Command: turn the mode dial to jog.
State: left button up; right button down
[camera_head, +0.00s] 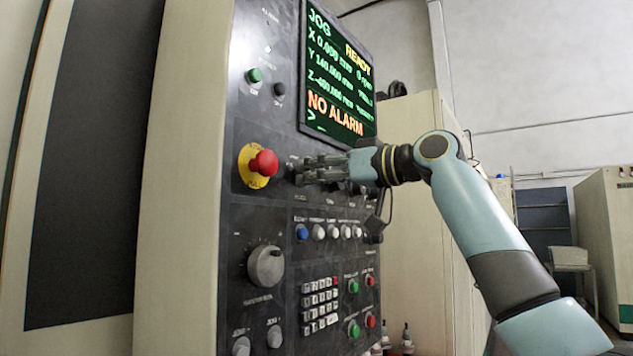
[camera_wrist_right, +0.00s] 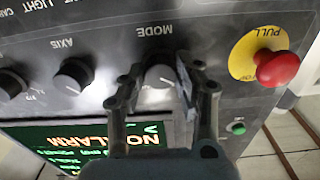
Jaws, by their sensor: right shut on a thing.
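The mode dial (camera_wrist_right: 160,77) is a small round grey knob under the label MODE in the right wrist view, where the picture is upside down. My right gripper (camera_wrist_right: 158,80) is shut on it, one finger on each side. In the head view the right gripper (camera_head: 296,171) reaches to the panel just right of the red stop button and hides the dial. The screen (camera_head: 338,75) reads JOG at its top left, with READY and NO ALARM. My left gripper is in neither view.
The red emergency stop button (camera_head: 264,163) on its yellow plate sits close beside the right gripper. The axis dial (camera_wrist_right: 74,76) is on the gripper's other side. Below are coloured buttons (camera_head: 302,232), a large grey knob (camera_head: 266,265) and a keypad (camera_head: 320,305).

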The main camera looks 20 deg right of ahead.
jog(key=shift+n, duration=0.4)
jog(key=c, duration=0.9)
grip_release()
jog(key=shift+v, duration=6)
jog(key=shift+f, duration=0.1)
